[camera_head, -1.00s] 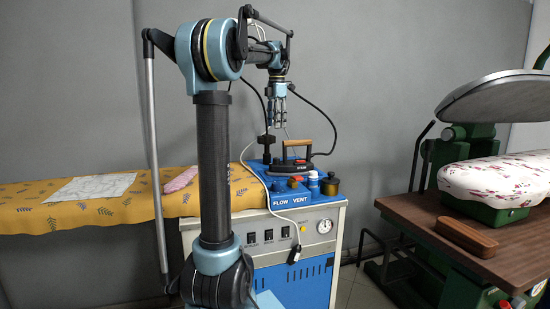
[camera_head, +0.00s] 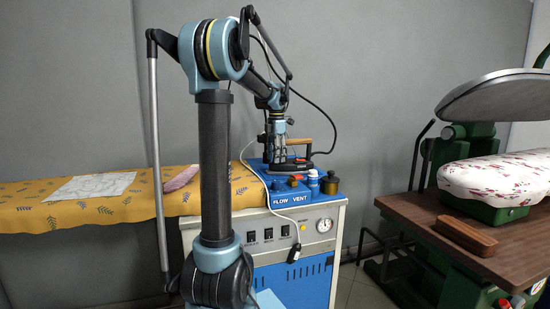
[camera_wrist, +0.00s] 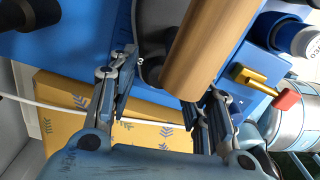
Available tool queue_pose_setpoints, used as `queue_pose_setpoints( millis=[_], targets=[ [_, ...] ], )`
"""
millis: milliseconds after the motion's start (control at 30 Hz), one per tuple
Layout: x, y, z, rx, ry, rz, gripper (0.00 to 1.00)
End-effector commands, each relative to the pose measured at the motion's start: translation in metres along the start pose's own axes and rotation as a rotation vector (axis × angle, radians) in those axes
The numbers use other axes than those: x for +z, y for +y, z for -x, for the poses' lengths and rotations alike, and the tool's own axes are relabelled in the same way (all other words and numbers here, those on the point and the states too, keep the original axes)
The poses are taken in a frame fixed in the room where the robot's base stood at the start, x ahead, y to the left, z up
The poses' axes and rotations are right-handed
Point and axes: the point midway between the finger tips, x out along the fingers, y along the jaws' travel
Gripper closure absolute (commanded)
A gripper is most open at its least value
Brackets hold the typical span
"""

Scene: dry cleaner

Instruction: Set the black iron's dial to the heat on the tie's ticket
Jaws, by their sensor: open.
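The black iron (camera_head: 298,166) with a wooden handle (camera_head: 299,142) rests on the blue top of the steam unit. In the wrist view the handle (camera_wrist: 212,40) runs past the fingertips, with the dark iron body (camera_wrist: 158,25) beside it. My gripper (camera_head: 277,158) is open at the iron's left end, pointing down; its fingers also show in the wrist view (camera_wrist: 168,98), with nothing clearly held. I cannot make out the iron's dial. A pink folded cloth (camera_head: 181,179) lies on the board; I cannot tell whether it is the tie. No ticket is readable.
A yellow leaf-patterned board (camera_head: 120,208) lies left. A press (camera_head: 500,178) stands right. A pale cord (camera_wrist: 75,109) passes below the iron.

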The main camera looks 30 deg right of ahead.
Motion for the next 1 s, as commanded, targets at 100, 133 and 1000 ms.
queue_pose_setpoints(
  millis=[100,133,1000],
  targets=[
    [-0.0001,0.0,-0.0031,0.0,0.0,0.0,0.55],
    [-0.0001,0.0,-0.0033,0.0,0.0,0.0,0.55],
    [-0.0003,0.0007,-0.0028,0.001,0.0,-0.182,1.0]
  ],
)
